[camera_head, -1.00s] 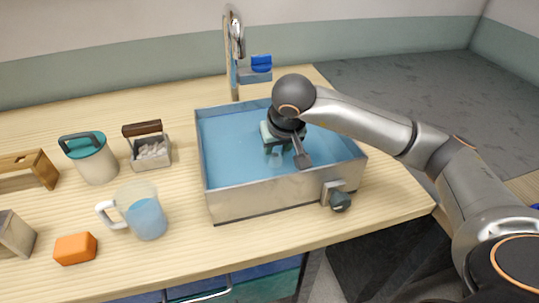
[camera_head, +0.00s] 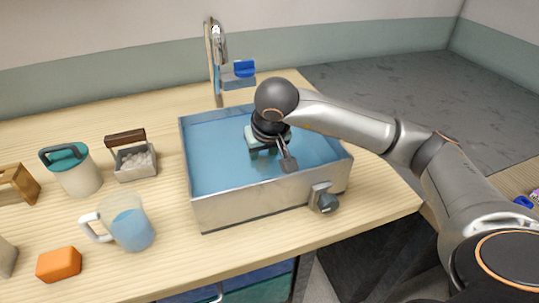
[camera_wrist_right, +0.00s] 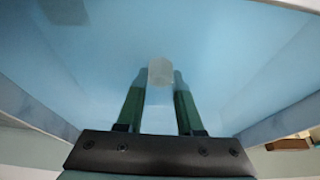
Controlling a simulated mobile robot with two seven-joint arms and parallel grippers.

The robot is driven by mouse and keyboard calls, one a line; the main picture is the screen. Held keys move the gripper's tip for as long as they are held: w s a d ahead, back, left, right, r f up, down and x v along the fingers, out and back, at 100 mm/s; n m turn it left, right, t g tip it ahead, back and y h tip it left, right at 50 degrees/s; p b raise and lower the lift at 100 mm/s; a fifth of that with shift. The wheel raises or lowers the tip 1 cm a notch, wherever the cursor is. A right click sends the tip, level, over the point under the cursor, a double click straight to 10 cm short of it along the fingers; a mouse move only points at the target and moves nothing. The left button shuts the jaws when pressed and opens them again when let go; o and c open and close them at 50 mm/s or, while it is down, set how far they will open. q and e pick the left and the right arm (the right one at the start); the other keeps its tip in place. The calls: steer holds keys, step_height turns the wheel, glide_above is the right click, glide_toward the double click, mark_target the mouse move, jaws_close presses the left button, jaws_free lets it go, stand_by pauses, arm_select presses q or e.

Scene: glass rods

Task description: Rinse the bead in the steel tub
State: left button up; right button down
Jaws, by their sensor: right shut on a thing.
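The steel tub (camera_head: 240,205) stands on the wooden counter, filled with blue water (camera_head: 215,160). My right gripper (camera_head: 263,153) reaches down into the tub, inside its walls, in the head view. In the right wrist view its two green fingers (camera_wrist_right: 160,76) are shut on a pale, rounded, translucent bead (camera_wrist_right: 161,70) at their tips. Blue water fills the view behind the bead. The head view does not show the bead clearly. How deep it sits in the water is hard to tell. My left gripper is not in view.
A tap (camera_head: 215,60) with a blue sponge-like block (camera_head: 244,69) beside it stands behind the tub. A valve knob (camera_head: 326,202) sticks out from the tub's front. Left of the tub are a jug (camera_head: 131,231), a lidded canister (camera_head: 78,178), a caddy (camera_head: 136,164) and an orange block (camera_head: 59,264).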

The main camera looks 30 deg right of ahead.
steer(key=shift+w+a, duration=0.25)
steer(key=shift+a, duration=0.8)
steer(key=shift+s+d+b, duration=0.2)
steer(key=shift+d, duration=0.65)
steer(key=shift+s+d+b, duration=0.2)
steer(key=shift+d+b, duration=0.05)
steer(key=shift+d, duration=0.55)
steer(key=shift+s+d+b, duration=0.2)
steer(key=shift+d, duration=0.65)
step_height(320, 180, up, 3)
steer(key=shift+f+p, duration=0.1)
steer(key=shift+p, duration=1)
steer(key=shift+r+p, duration=0.55)
steer(key=shift+r, duration=0.3)
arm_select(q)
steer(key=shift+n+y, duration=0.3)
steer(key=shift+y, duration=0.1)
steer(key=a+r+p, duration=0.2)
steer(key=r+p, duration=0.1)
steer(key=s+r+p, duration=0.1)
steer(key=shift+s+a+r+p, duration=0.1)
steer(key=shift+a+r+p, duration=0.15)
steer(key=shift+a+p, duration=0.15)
arm_select(e)
step_height(320, 180, up, 6)
steer(key=shift+r, duration=0.25)
steer(key=shift+r, duration=0.1)
